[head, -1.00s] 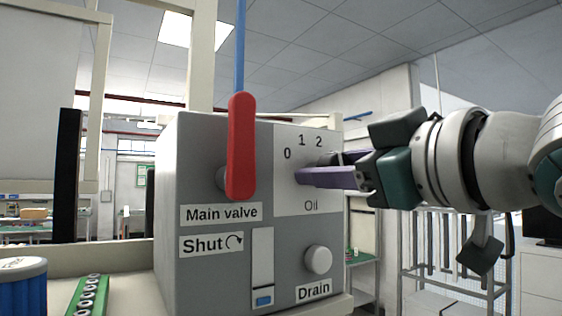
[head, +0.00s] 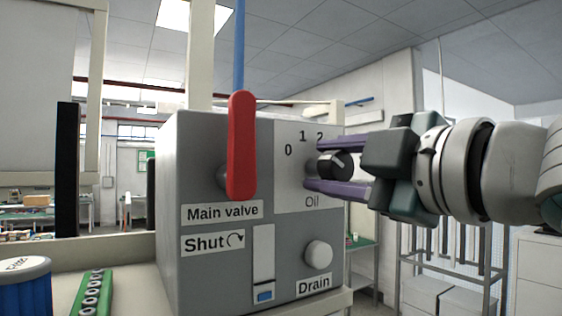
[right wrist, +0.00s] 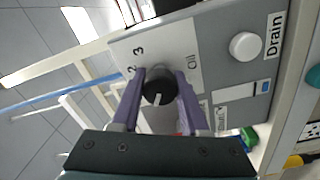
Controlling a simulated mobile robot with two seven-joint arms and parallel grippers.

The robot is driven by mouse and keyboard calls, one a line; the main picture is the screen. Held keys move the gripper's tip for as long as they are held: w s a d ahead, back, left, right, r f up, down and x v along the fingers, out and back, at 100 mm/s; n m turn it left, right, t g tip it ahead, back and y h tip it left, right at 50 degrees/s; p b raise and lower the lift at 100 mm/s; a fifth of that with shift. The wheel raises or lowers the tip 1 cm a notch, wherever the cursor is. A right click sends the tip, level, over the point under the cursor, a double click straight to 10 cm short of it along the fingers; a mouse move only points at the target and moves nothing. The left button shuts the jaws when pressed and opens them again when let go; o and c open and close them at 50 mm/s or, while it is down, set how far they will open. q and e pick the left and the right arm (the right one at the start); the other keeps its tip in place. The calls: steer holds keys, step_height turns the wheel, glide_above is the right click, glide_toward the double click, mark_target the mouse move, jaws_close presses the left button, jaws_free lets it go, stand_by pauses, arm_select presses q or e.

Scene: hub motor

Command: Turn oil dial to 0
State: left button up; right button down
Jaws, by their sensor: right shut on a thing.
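The oil dial is a round black knob (head: 338,165) with a white mark, on the white scale plate (head: 290,195) of a grey box. The numbers 0, 1 and 2 stand above it and "Oil" below it. My right gripper (head: 314,165) comes in from the right, its purple fingers shut on the dial, one above and one below. In the right wrist view the dial (right wrist: 157,88) sits between both fingers (right wrist: 160,76). There its white mark points down the picture, but I cannot tell exactly which number it meets. My left gripper is not in view.
A red main valve lever (head: 241,145) stands upright left of the dial. A white drain knob (head: 319,254) sits below. A blue pot (head: 25,290) and a green strip (head: 91,295) lie at lower left. A metal rack (head: 450,260) stands behind my right arm.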

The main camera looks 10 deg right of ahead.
stand_by(0.4)
steer(key=shift+n, duration=0.3)
steer(key=shift+c, duration=2.1)
jaws_free()
